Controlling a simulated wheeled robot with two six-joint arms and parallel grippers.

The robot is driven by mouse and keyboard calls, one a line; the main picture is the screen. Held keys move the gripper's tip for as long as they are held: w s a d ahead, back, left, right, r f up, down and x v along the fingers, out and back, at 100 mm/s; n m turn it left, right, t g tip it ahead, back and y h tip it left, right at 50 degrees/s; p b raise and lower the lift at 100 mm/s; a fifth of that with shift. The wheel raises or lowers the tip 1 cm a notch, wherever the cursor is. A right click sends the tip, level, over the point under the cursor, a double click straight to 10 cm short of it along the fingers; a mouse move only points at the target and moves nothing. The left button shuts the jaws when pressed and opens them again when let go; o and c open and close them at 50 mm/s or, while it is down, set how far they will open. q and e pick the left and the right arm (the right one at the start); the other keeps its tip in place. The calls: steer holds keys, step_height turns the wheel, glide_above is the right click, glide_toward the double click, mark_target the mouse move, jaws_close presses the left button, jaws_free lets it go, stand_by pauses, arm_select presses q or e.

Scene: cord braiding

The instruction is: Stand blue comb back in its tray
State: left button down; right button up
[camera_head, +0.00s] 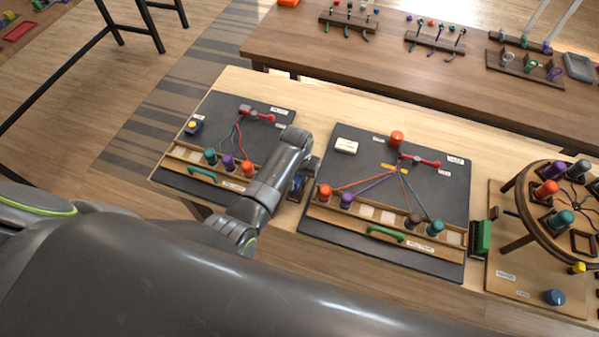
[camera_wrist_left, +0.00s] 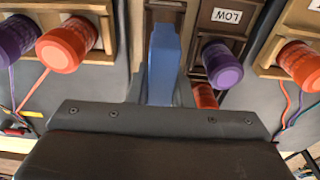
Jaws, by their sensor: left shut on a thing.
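The blue comb (camera_head: 297,184) is in the gap between the two dark braiding boards in the head view, partly hidden by my left arm. In the left wrist view the blue comb (camera_wrist_left: 162,65) runs upright through the middle, its near end hidden behind the dark gripper body. My left gripper (camera_head: 301,178) is shut on the comb. A brown wooden edge (camera_wrist_left: 166,5) shows at the comb's far end in the wrist view; whether it is the tray, and whether the comb touches it, I cannot tell. My right gripper is not in view.
The left board (camera_head: 262,112) and right board (camera_head: 345,180) flank the gap, with bobbins and cords close by. A green block (camera_head: 480,238) and a round braiding stand (camera_head: 510,240) are at the right. A brown table (camera_head: 350,60) lies behind.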

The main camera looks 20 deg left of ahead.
arm_select(q)
steer(key=shift+f+b, duration=0.75)
steer(key=shift+f, duration=0.3)
steer(key=c, duration=1.2)
jaws_free()
